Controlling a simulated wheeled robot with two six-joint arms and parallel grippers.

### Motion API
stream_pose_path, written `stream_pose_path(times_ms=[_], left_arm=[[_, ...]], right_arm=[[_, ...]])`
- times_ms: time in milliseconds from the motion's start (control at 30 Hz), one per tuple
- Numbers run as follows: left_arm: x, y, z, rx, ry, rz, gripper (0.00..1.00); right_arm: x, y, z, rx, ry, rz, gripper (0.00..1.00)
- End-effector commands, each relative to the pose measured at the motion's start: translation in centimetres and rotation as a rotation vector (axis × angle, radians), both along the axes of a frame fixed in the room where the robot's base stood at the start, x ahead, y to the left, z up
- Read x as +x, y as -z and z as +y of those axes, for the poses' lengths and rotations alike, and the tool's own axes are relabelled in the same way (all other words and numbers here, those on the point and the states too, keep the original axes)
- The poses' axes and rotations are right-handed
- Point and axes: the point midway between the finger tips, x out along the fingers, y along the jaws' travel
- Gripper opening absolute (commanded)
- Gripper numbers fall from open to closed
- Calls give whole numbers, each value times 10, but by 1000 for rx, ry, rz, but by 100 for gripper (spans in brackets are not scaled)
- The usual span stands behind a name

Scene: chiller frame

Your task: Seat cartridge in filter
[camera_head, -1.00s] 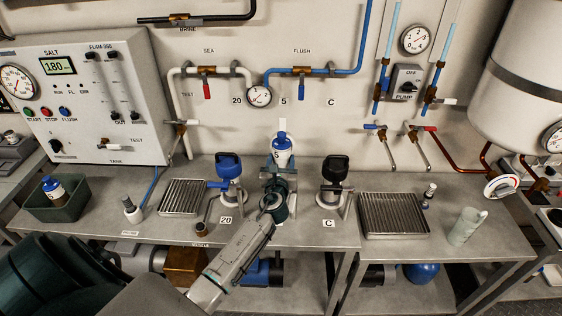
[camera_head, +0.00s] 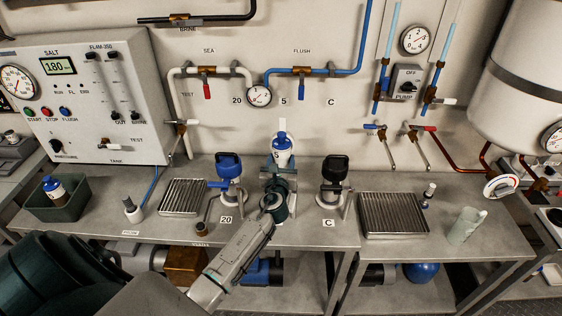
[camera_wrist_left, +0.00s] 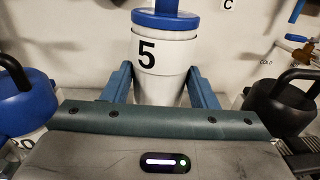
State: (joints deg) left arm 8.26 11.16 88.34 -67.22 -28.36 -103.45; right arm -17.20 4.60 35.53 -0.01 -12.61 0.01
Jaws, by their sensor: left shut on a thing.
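A white cartridge (camera_head: 282,158) with a blue cap and a black 5 on its side stands upright at the middle of the bench. It also shows in the left wrist view (camera_wrist_left: 166,52). My left gripper (camera_head: 281,172) is shut on it, with a blue-grey finger on each side of its lower body in the left wrist view (camera_wrist_left: 162,88). The gripper and wrist hide what is under the cartridge, so I cannot tell whether its bottom touches anything. No open middle filter housing shows clearly. My right gripper is not in view.
A blue-lidded filter (camera_head: 229,168) marked 20 stands close on the left, and a black-lidded filter (camera_head: 334,172) marked C on the right. Drain grates (camera_head: 394,215) lie farther out. A green bin (camera_head: 55,205) and a jug (camera_head: 465,226) stand near the ends. Pipes run along the wall.

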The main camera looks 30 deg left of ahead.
Motion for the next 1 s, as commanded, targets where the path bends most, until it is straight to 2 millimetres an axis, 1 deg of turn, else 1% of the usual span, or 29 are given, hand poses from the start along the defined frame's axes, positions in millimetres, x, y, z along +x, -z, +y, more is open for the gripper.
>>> stream_pose_path(times_ms=[967, 1000], left_arm=[[0, 25, 0, 0, 0, 0, 22], [0, 24, 0, 0, 0, 0, 57]], right_arm=[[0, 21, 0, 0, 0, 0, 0], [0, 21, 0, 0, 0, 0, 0]])
